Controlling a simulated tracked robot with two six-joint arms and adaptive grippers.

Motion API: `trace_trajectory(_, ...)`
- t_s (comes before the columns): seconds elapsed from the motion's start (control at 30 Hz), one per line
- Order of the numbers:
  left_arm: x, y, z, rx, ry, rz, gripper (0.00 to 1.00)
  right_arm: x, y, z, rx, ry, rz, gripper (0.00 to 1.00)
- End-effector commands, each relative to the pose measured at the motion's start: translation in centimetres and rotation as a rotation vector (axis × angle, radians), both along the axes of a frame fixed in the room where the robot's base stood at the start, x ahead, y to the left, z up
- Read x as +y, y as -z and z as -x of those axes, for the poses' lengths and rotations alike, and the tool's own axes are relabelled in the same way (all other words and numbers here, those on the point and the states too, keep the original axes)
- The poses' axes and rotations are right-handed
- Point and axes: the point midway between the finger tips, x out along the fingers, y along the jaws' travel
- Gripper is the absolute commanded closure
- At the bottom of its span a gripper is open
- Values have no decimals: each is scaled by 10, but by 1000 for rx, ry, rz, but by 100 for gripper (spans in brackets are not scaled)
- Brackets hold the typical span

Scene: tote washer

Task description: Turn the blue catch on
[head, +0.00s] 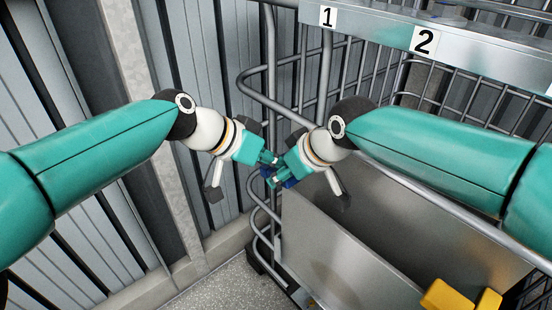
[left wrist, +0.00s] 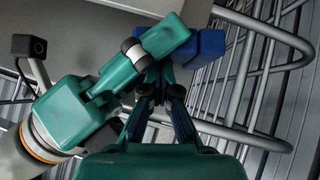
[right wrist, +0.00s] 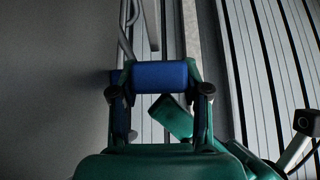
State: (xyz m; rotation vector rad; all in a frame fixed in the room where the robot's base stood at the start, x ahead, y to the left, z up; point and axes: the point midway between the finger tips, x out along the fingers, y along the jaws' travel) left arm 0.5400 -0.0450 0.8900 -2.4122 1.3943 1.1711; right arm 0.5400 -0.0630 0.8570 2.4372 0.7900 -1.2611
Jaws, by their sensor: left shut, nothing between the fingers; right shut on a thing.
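The blue catch (head: 289,183) sits on the tubular frame by the corner of a grey steel panel, mostly hidden by my grippers in the head view. In the right wrist view the blue catch (right wrist: 160,75) lies crosswise between the fingers of my right gripper (right wrist: 160,85), which is shut on it. The right gripper (head: 280,172) comes in from the right in the head view. My left gripper (head: 267,158) is shut and empty, close beside the right one. In the left wrist view the catch (left wrist: 207,47) shows behind the right gripper's green fingers.
The grey steel panel (head: 345,255) stands right of the catch. Bent tube rails (head: 262,80) rise behind it. A yellow part (head: 445,297) is at lower right. Speckled floor (head: 235,285) is clear at lower left.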

Motion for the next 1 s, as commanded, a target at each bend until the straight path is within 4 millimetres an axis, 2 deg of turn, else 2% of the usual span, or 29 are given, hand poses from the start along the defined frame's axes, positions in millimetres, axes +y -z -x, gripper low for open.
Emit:
trace_trajectory(0.03,-1,14,4,24,14,-19,100,0,0,1,1,-2,0,50)
trace_trajectory(0.17,-1,13,3,23,12,-17,100,1,-1,1,-1,-1,-2,29)
trace_trajectory(0.57,-1,9,2,17,8,-12,100,-1,-5,2,-4,0,-3,28)
trace_trajectory(0.77,-1,8,2,15,7,-10,100,-9,-26,13,-8,1,-5,28)
trace_trajectory(1.0,-1,7,2,14,7,-9,100,-26,-65,36,-7,0,-4,28)
